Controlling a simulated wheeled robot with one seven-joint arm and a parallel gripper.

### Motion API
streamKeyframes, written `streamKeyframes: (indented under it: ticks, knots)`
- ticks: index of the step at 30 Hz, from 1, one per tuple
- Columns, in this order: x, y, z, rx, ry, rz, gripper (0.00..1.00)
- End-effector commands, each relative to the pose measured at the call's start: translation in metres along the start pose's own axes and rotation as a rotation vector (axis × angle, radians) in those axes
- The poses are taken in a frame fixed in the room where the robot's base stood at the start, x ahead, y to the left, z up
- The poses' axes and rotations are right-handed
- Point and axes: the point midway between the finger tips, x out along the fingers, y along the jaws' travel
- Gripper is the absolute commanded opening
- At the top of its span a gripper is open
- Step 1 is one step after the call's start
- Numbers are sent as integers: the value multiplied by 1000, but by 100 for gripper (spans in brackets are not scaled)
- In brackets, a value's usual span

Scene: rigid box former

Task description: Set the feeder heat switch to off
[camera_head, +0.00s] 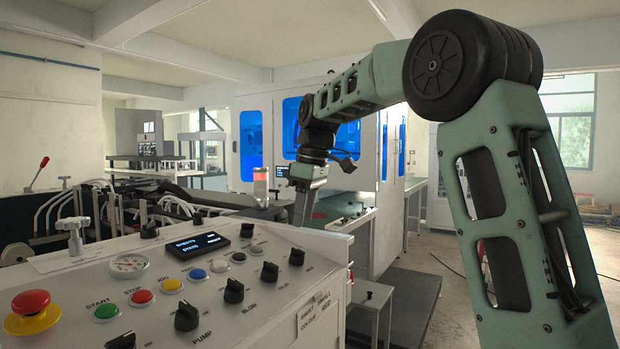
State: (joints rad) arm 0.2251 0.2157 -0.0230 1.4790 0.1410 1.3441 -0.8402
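A light grey control panel (60,288) fills the lower left of the head view. Several black rotary knobs run along its right side, among them one above the word PUMP (187,316), one near BLOW (234,290), and two farther back (270,272) and (297,257). Another black knob (121,341) is cut by the bottom edge. I cannot read a feeder heat label, so I cannot tell which knob is that switch or how it is set. My gripper (302,217) points down beyond the panel's far right edge, apart from the knobs. Its fingertips are too small and edge-on to judge.
The panel also carries a red emergency stop (31,303), green (106,311), red (142,297) and yellow (171,284) buttons, a gauge (129,266) and a display (195,245). A small white stand (372,300) is right of the panel. Machinery stands behind it.

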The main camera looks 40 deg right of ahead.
Motion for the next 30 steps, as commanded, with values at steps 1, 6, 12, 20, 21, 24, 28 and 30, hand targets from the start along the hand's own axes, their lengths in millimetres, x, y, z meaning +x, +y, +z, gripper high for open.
streamKeyframes:
  ticks: [1, 6, 12, 20, 21, 24, 28, 30]
  knots:
    - [-13, 1, 0, 0, 4, 4, 39]
    - [-50, 1, -1, -1, 3, 4, 39]
    - [-79, 1, -1, -1, 1, 2, 39]
    - [-89, 0, 0, -1, 0, 0, 39]
    - [-89, 0, 0, -1, 0, 0, 39]
    - [-89, 0, 0, -1, 0, 0, 39]
    - [-89, 0, 0, -1, 0, 1, 39]
    - [-89, 0, 0, -1, 0, 1, 39]
